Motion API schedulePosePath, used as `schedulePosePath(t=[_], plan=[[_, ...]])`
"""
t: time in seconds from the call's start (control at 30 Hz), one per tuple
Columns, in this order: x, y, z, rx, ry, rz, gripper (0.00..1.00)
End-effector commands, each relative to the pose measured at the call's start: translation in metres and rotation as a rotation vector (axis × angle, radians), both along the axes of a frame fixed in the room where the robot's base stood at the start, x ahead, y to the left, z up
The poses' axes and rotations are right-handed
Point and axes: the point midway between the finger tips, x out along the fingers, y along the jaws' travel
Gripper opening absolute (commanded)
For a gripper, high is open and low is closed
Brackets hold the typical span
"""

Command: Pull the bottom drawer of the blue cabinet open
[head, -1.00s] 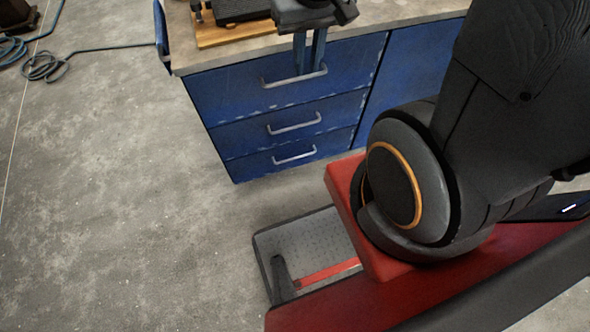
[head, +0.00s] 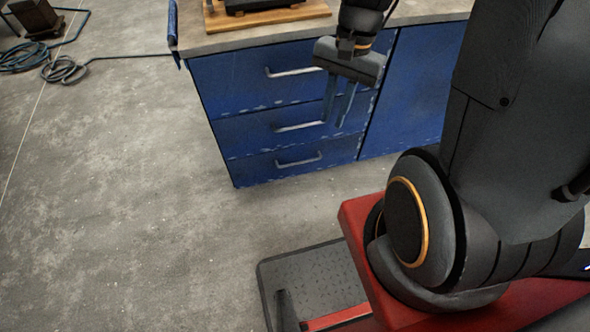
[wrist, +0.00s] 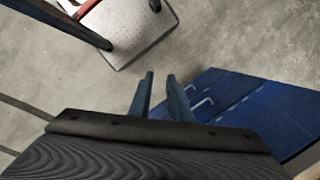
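The blue cabinet (head: 224,96) has a stack of three drawers with grey bar handles, all shut. The bottom drawer (head: 250,170) is just above the floor, and its handle (head: 298,162) is in plain view. My gripper (head: 333,123) points down in front of the right part of the drawer stack, hiding the right ends of the upper two handles. Its fingers are apart with nothing between them. In the head view its tips appear above and right of the bottom handle. In the wrist view the open fingers (wrist: 159,74) show left of the cabinet (wrist: 245,110).
A worktop (head: 240,38) with a wooden board (head: 225,20) lies over the cabinet. Another blue front (head: 420,85) adjoins on the right. Concrete floor (head: 130,190) is clear left and in front. A cable (head: 65,68) lies far left.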

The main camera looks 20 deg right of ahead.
Motion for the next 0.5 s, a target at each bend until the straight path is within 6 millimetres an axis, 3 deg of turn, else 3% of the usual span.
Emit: schedulePosePath(t=[0.03,0.5], plan=[[0.004,-0.001,-0.022,0.013,0.034,-0.072,0.17],[0.042,0.01,-0.178,0.142,0.474,-0.91,0.17]])
